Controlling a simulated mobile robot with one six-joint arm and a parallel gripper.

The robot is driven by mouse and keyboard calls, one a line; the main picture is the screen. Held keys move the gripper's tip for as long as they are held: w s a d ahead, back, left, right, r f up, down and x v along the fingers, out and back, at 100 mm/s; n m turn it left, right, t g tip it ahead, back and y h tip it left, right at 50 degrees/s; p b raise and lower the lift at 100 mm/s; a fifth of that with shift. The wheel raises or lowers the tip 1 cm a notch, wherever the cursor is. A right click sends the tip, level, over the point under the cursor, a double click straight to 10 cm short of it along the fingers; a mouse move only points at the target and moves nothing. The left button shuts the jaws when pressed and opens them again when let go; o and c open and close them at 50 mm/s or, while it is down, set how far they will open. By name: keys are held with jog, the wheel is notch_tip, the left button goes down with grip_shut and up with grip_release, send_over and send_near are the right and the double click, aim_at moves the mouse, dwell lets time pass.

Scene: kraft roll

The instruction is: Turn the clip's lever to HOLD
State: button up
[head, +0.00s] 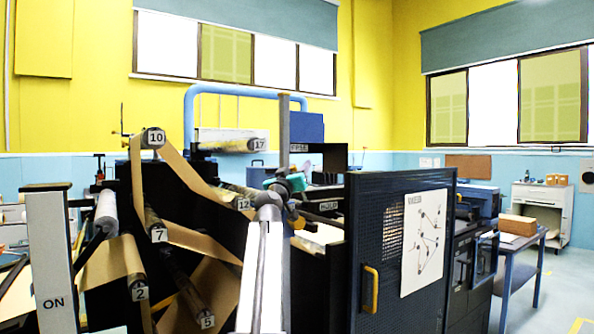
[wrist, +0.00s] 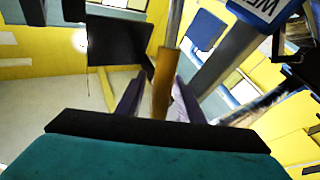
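My gripper (head: 297,180), with a teal body, is over the middle of the machine in the head view, beside a grey upright post (head: 284,135). In the wrist view its two purple-grey fingers (wrist: 159,82) stand apart, one on each side of an ochre bar (wrist: 162,80). A gap shows at least on the left side of the bar. The bar looks like a lever handle, but its base is hidden. A small label (head: 328,205) that seems to read HOLD is below right of my gripper. Another label (head: 299,148), perhaps FREE, is above it. The clip itself is not clear.
Brown kraft web (head: 180,165) runs over numbered rollers at left. A dark mesh guard door (head: 375,280) with a yellow handle (head: 371,289) stands at right front. A blue pipe (head: 235,90) arches behind. In the wrist view a grey labelled beam (wrist: 235,55) passes close at right.

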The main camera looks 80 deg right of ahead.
jog(key=shift+w+a+f, duration=0.1)
jog(key=shift+f, duration=0.05)
jog(key=shift+b+v, duration=0.7)
jog(key=shift+v, duration=1)
jog(key=b+v, duration=0.1)
jog(key=v, duration=0.3)
jog(key=shift+a, duration=0.2)
